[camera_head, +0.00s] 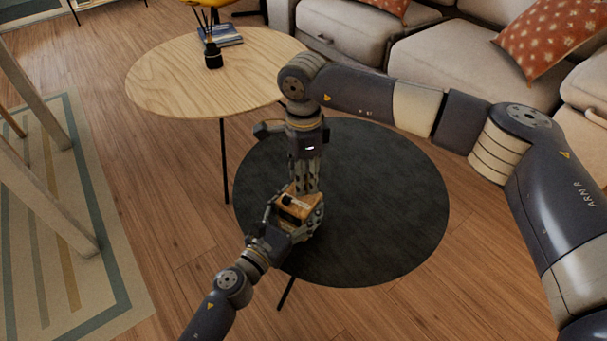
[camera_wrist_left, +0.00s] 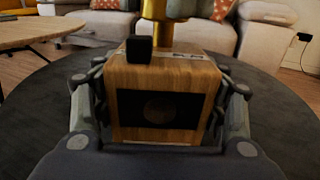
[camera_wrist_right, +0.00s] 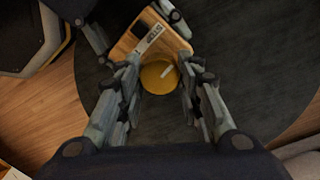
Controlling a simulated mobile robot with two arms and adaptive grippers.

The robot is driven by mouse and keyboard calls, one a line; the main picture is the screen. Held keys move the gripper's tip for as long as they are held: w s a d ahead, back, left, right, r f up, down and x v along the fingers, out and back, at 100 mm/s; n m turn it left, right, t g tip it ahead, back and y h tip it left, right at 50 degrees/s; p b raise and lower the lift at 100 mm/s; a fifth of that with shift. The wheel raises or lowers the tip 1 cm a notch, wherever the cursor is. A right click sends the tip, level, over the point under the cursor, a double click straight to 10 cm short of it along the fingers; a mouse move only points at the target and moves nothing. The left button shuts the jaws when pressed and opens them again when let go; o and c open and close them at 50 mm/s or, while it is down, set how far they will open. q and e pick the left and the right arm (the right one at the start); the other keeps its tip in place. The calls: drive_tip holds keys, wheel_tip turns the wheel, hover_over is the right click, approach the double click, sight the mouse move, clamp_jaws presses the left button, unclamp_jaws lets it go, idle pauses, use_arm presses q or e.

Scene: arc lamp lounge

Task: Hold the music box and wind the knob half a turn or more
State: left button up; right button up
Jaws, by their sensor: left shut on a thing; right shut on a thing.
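The music box (camera_head: 296,208) is a wooden box over the dark round table (camera_head: 390,230); I cannot tell whether it touches the tabletop. In the left wrist view the box (camera_wrist_left: 190,75) shows a dark front panel and a small black block on top. My left gripper (camera_wrist_left: 160,100) is shut on its two sides. The gold knob (camera_wrist_right: 158,79) on top of the box bears a pale mark and sits between the fingers of my right gripper (camera_wrist_right: 160,88), which is shut on it from above. In the head view my right fingers hide the knob.
A light wooden round table (camera_head: 165,85) at the back left carries a small black pot (camera_head: 213,57) and books (camera_head: 226,35). Sofas with cushions (camera_head: 550,38) stand behind. The right part of the dark table is clear.

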drive_tip(key=m, duration=0.5)
drive_tip(key=shift+m, duration=0.3)
drive_tip(key=m, duration=0.9)
drive_tip(key=shift+w+m, duration=0.1)
drive_tip(key=shift+m, duration=2.6)
drive_tip(key=o, duration=1.1)
